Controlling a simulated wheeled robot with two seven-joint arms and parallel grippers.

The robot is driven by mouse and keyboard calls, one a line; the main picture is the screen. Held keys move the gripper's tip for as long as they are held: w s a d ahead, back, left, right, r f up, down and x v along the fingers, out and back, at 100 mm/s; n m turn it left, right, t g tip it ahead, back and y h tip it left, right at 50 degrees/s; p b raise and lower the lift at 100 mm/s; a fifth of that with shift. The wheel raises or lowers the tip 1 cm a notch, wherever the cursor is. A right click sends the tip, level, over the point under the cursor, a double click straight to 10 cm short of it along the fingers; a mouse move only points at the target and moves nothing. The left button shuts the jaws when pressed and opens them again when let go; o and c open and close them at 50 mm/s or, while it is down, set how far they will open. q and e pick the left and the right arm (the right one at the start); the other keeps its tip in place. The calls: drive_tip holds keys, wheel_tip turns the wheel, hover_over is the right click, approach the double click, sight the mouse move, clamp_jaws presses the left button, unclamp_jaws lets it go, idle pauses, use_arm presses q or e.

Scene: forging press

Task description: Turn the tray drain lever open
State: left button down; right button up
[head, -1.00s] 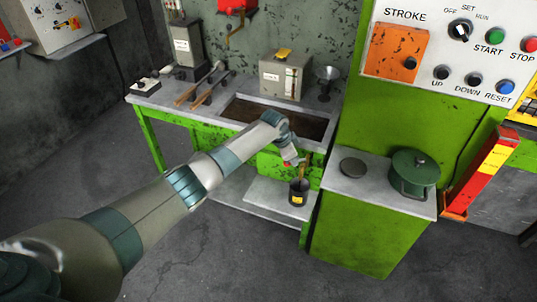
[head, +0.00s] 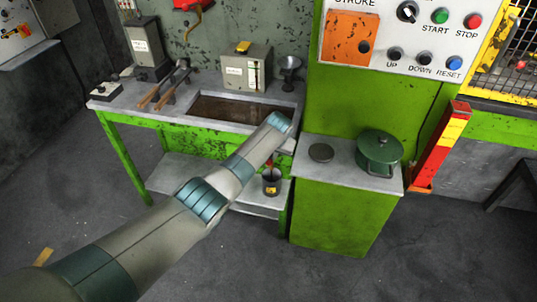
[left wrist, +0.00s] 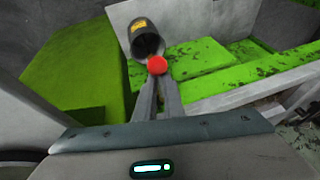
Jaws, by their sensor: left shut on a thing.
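The tray (head: 205,119) is the dark sunken basin in the green bench's top. In the left wrist view, a round red knob (left wrist: 157,65) sits at the tips of my left gripper (left wrist: 157,78), whose fingers are closed together on it. I take the knob for the end of the drain lever; the rest of the lever is hidden. The knob also shows as a small red spot in the head view (head: 269,163), just above a black can with a yellow label (head: 271,182). My forearm covers most of that area. My right gripper is not in view.
The can stands on the bench's lower shelf (head: 185,172). To the right is a green cabinet with a grey top (head: 338,152), bearing a green lidded pot (head: 379,150). A grey box (head: 246,71) and a funnel (head: 290,70) stand behind the tray.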

use_arm(q)
drive_tip(key=shift+s+f+n, duration=0.3)
drive_tip(key=shift+s+f, duration=0.05)
drive_tip(key=shift+f, duration=0.1)
drive_tip(key=c, duration=1.8)
unclamp_jaws()
drive_tip(key=shift+c, duration=0.2)
drive_tip(key=shift+r, duration=0.25)
drive_tip(key=shift+w+d+r, duration=0.1)
drive_tip(key=shift+r, duration=0.1)
drive_tip(key=shift+s+d+r, duration=0.1)
drive_tip(key=shift+s+r, duration=0.15)
drive_tip(key=shift+r, duration=0.4)
drive_tip(key=b+v, duration=0.2)
drive_tip(key=v, duration=1.3)
drive_tip(key=shift+s+r, duration=0.25)
drive_tip(key=shift+d, duration=0.1)
